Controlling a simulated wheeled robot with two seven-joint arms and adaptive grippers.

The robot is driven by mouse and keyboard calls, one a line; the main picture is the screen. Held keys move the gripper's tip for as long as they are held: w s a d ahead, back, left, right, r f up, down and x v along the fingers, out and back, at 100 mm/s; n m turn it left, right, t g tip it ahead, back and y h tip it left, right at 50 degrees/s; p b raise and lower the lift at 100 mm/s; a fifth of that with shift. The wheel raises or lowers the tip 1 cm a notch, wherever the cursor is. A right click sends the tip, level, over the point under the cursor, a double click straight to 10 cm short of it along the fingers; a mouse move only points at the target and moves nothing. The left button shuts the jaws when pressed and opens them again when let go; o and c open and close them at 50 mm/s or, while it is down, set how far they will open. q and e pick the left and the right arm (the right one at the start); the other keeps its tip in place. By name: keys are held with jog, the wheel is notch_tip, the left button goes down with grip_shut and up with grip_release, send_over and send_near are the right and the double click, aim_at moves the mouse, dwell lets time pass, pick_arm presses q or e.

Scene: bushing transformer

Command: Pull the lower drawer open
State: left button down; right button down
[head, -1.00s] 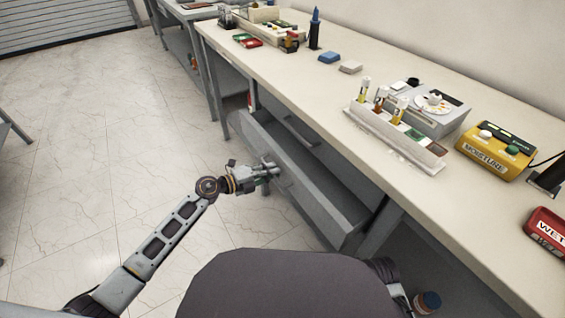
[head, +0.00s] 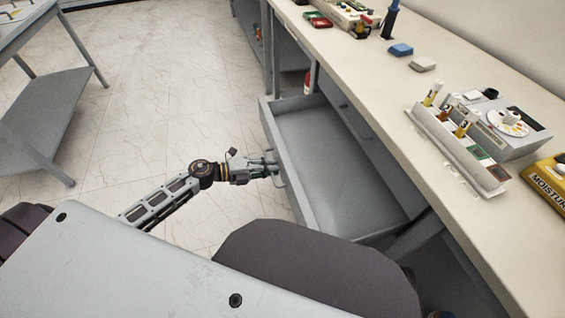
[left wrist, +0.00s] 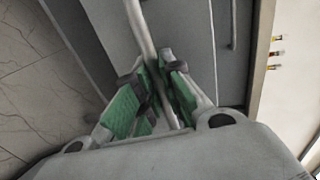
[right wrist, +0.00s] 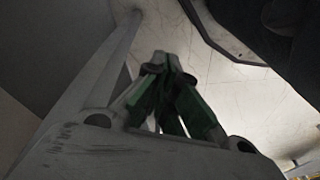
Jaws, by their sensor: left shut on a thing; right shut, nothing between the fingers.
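The lower drawer (head: 325,170) is a grey metal box that stands well out from under the workbench, and its empty inside shows. My left gripper (head: 270,165) is at the drawer's front, shut on the drawer handle. In the left wrist view the handle (left wrist: 141,32) is a pale bar running between the green-padded fingers of the left gripper (left wrist: 160,80). My right gripper shows in the right wrist view (right wrist: 168,65) with its fingers together and nothing between them. It is hidden in the head view.
The long workbench (head: 345,50) carries a tube rack (head: 455,150), a grey device (head: 515,128) and a yellow moisture meter (head: 550,185). Another table (head: 30,25) with a low shelf stands at the left. The floor (head: 150,105) between is clear.

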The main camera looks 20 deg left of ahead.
pick_arm(q)
jog(key=v, duration=0.2)
jog(key=shift+s+a+f, duration=0.15)
jog(key=shift+a+f, duration=0.05)
jog(key=shift+a, duration=0.1)
pick_arm(e)
jog(key=shift+s+f, duration=0.1)
jog(key=shift+f, duration=0.3)
jog(key=shift+r, duration=0.1)
pick_arm(q)
jog(key=c, duration=1.5)
grip_release()
pick_arm(e)
jog(key=shift+r, duration=0.1)
pick_arm(q)
jog(key=shift+s+a, duration=0.1)
jog(key=shift+a, duration=0.05)
